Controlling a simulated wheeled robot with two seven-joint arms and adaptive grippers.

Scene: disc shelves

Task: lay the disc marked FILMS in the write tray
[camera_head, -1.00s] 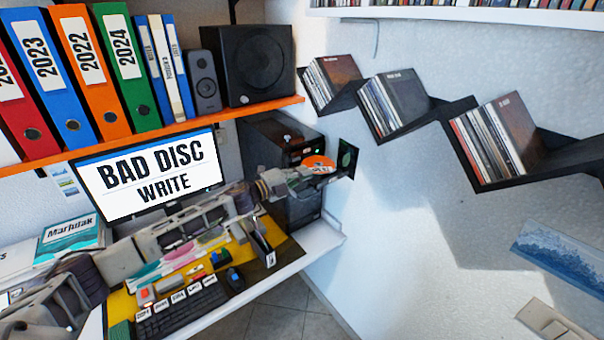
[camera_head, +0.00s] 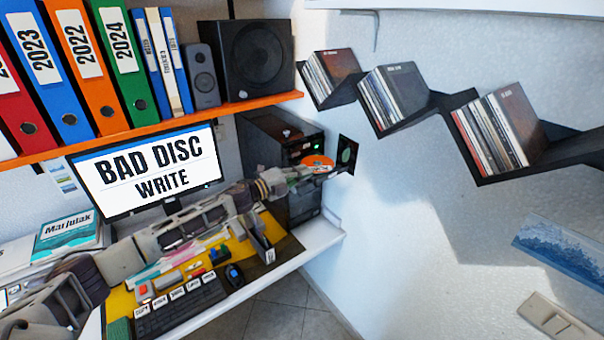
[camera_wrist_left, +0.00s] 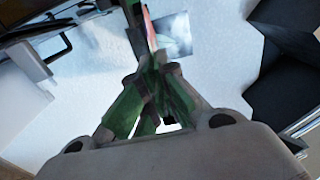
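An orange disc (camera_head: 317,161) shows at the tip of my left gripper (camera_head: 322,170), in front of the black computer tower (camera_head: 258,132). Its lettering is too small to read. In the left wrist view, the fingers of my left gripper (camera_wrist_left: 150,65) are close together around a thin orange-pink edge (camera_wrist_left: 149,28), which looks like the disc seen edge-on. The write tray cannot be made out; the gripper and disc cover that part of the tower's front. The monitor (camera_head: 148,172) reads "BAD DISC WRITE". My right gripper is not in view.
A black panel with a green ring (camera_head: 347,155) is on the wall just right of the gripper. Stepped black shelves (camera_head: 545,158) hold upright cases. The desk (camera_head: 314,238) carries a keyboard (camera_head: 182,307) and a dark holder (camera_head: 262,241) below my left arm.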

